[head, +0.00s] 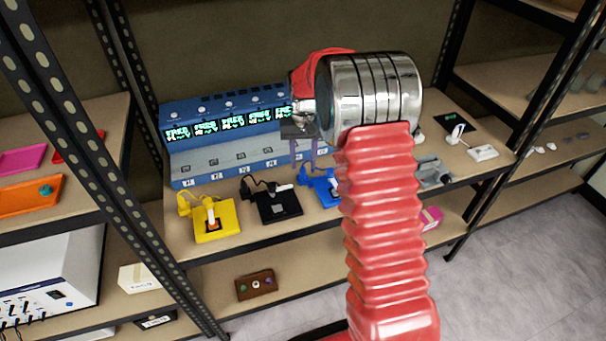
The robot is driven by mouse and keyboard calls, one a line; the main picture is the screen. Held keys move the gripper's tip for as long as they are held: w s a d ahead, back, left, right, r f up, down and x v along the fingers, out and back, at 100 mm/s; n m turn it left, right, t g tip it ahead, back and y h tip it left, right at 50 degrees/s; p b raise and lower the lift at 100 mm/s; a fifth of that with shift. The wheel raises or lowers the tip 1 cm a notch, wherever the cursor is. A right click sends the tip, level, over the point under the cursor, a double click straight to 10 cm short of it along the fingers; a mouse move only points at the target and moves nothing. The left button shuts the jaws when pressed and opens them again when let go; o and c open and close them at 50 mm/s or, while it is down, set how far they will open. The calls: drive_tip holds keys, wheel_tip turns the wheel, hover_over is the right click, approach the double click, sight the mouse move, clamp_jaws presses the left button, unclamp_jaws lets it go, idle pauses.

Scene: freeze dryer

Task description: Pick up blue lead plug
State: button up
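A blue base plate (326,197) sits on the middle shelf, its right side hidden behind my red-sleeved arm. A blue lead with a plug-like end (306,180) lies at the plate's left edge, and a small white piece stands on the plate. The exact shape of the plug is too small to tell. My gripper (304,163) hangs from the dark wrist, pointing down just above and behind the blue lead. Its two thin purplish fingers look apart, with nothing visible between them. Contact with the lead cannot be made out.
A blue-grey unit with several green displays (232,126) stands behind. To the left sit a black plate (287,212) and a yellow plate (226,230) with their own leads. Grey parts (432,173) lie right of my arm. A perforated shelf post (112,190) stands at left.

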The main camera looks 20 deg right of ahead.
sight(303, 168)
drive_tip(key=shift+f, duration=0.15)
drive_tip(key=shift+w+f, duration=0.15)
drive_tip(key=shift+f, duration=1.1)
drive_tip(key=shift+w+f, duration=0.15)
drive_tip(key=shift+f, duration=1.05)
drive_tip(key=shift+c, duration=0.5)
clamp_jaws()
